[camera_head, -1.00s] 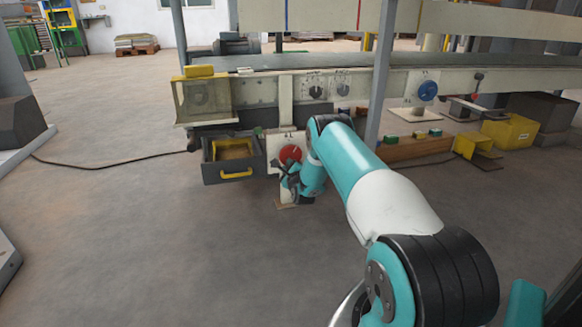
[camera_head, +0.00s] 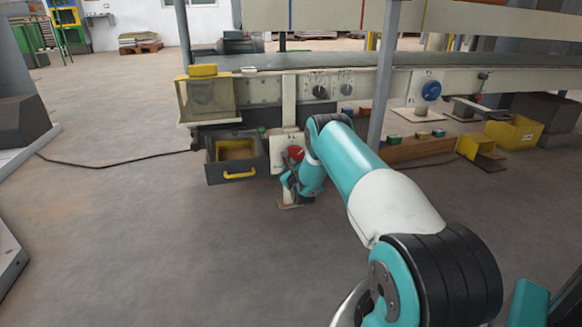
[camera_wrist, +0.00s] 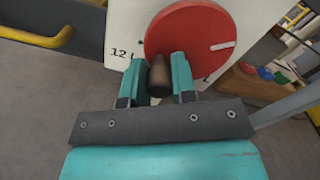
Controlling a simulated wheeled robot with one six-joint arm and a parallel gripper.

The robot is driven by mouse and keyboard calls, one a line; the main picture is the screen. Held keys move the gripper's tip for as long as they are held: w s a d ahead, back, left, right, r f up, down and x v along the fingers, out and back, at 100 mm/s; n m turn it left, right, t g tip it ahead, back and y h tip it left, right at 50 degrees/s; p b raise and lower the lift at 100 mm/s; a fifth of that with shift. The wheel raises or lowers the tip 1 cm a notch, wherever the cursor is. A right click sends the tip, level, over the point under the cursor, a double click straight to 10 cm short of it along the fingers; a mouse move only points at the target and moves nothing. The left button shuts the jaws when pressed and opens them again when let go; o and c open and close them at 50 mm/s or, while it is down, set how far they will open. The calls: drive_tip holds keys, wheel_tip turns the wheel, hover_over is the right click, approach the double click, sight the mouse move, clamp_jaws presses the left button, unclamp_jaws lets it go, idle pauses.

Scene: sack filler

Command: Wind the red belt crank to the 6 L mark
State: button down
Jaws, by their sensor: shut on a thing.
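The red belt crank (camera_wrist: 190,42) is a red disc on a pale panel (camera_wrist: 122,25), with a white line near its right edge in the wrist view. A dark brown knob (camera_wrist: 160,76) stands out from its lower left part. My gripper (camera_wrist: 160,80) is shut on this knob, one teal finger on each side. The mark "12" shows on the panel left of the disc; other marks are hidden or too small to read. In the head view, the crank (camera_head: 295,153) is low under the conveyor, partly covered by my gripper (camera_head: 290,180).
An open dark drawer with a yellow handle (camera_head: 239,175) stands left of the crank. A grey post (camera_head: 383,75) rises to the right. A blue wheel (camera_head: 430,91) is on the conveyor frame. The floor in front is clear.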

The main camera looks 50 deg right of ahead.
drive_tip(key=shift+r+m, duration=0.15)
drive_tip(key=shift+m, duration=0.55)
drive_tip(key=m, duration=0.2)
drive_tip(key=shift+a+r+m+p, duration=0.2)
drive_tip(key=shift+r+m+p, duration=0.15)
drive_tip(key=shift+m+p, duration=0.05)
drive_tip(key=c, duration=0.7)
unclamp_jaws()
drive_tip(key=shift+w, duration=0.1)
